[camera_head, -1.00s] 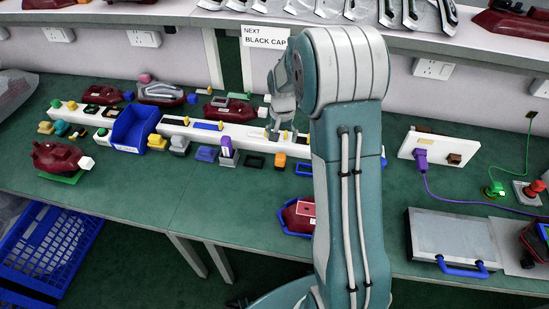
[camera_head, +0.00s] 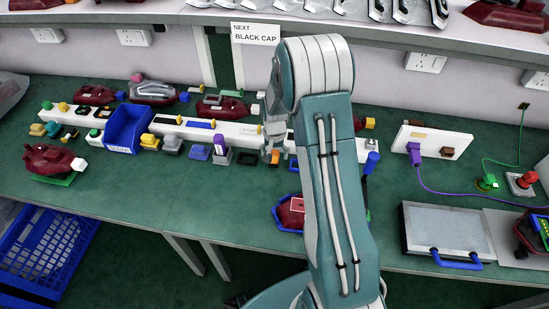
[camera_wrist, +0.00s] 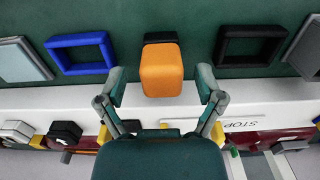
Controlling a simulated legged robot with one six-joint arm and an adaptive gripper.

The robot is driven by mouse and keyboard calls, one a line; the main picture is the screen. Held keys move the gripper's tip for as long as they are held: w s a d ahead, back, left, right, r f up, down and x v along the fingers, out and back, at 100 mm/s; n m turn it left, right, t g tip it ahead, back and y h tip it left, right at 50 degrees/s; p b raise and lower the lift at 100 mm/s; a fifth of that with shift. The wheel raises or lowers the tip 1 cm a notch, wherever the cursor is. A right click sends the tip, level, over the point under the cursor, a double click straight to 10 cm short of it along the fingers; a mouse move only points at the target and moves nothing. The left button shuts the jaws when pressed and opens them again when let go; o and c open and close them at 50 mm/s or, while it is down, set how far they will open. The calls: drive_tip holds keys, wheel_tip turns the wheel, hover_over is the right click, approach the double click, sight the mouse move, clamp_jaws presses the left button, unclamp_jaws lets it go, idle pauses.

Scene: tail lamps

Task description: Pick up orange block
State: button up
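The orange block (camera_wrist: 161,70) stands between the two open fingers of my gripper (camera_wrist: 163,88) in the wrist view. A gap shows on each side of the block, and neither finger touches it. A dark piece shows just behind the block. In the head view my gripper (camera_head: 272,152) is low over the bench at the front of the white rail, and the orange block (camera_head: 276,157) shows only in part beside the fingers.
A blue frame (camera_wrist: 82,53) and a black frame (camera_wrist: 249,46) lie on either side of the block. The white rail (camera_wrist: 60,98) runs close by. A blue bin (camera_head: 128,128) and a dark red lamp (camera_head: 52,160) stand to the left.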

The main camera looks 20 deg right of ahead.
sight(274, 152)
drive_tip(key=shift+a, duration=0.2)
clamp_jaws()
drive_tip(key=shift+r, duration=0.15)
drive_tip(key=shift+r, duration=0.3)
wheel_tip(274, 152, up, 2)
drive_tip(key=shift+r, duration=0.25)
drive_tip(key=s+d+r, duration=0.1)
drive_tip(key=s+r, duration=0.8)
drive_tip(key=s, duration=0.5)
drive_tip(key=shift+d+r, duration=0.3)
drive_tip(key=shift+r, duration=0.05)
